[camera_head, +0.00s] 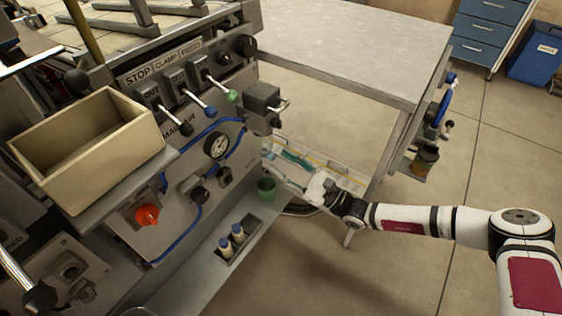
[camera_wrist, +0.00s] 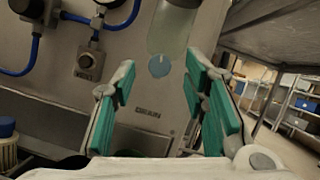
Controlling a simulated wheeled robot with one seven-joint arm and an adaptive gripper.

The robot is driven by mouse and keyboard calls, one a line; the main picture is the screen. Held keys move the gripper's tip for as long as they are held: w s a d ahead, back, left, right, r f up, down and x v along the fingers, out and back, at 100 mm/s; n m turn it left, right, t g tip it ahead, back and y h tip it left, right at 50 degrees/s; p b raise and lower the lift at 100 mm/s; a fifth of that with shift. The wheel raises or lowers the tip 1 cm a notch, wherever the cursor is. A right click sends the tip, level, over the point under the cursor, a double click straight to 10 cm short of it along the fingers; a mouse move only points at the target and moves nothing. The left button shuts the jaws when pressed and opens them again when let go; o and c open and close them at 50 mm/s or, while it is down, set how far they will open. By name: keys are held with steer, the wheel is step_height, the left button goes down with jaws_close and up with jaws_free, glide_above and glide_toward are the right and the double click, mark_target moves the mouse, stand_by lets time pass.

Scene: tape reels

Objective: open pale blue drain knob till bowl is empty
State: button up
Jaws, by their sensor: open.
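The pale blue drain knob (camera_wrist: 159,66) is small and round, with a light mark at its top. It sits on the grey panel above the DRAIN label (camera_wrist: 148,113). Directly above it is a cloudy, translucent bowl (camera_wrist: 171,30), its top cut off by the frame; I cannot tell its liquid level. My gripper (camera_wrist: 160,76) is open, its green-padded fingers on either side of the knob in the picture, with no clear contact. In the head view my gripper (camera_head: 287,158) is low beside the machine's right side; the knob and bowl cannot be made out there.
A grey table (camera_head: 360,40) overhangs at the right.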

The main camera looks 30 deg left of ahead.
steer(key=v, duration=1)
steer(key=shift+d, duration=0.3)
steer(key=shift+f, duration=0.1)
steer(key=s+d+r+n+g+h, duration=0.2)
steer(key=s+d+r+n+h, duration=0.35)
steer(key=d+r, duration=0.25)
steer(key=s+d+r+n+g+h, duration=0.1)
steer(key=s+d+r+n+h, duration=0.3)
steer(key=d+r+h, duration=0.35)
steer(key=s+d+r+n+g+h, duration=0.2)
steer(key=s+d+r+n+h, duration=0.3)
steer(key=d+r, duration=0.3)
steer(key=s+d+r+t+h, duration=0.4)
steer(key=s+d+r+t, duration=0.3)
steer(key=s+d, duration=0.55)
step_height(320, 180, up, 28)
steer(key=s+a+t+p, duration=0.1)
steer(key=t+p, duration=0.2)
steer(key=p, duration=2.2)
steer(key=shift+s+f, duration=0.15)
steer(key=shift+s, duration=0.25)
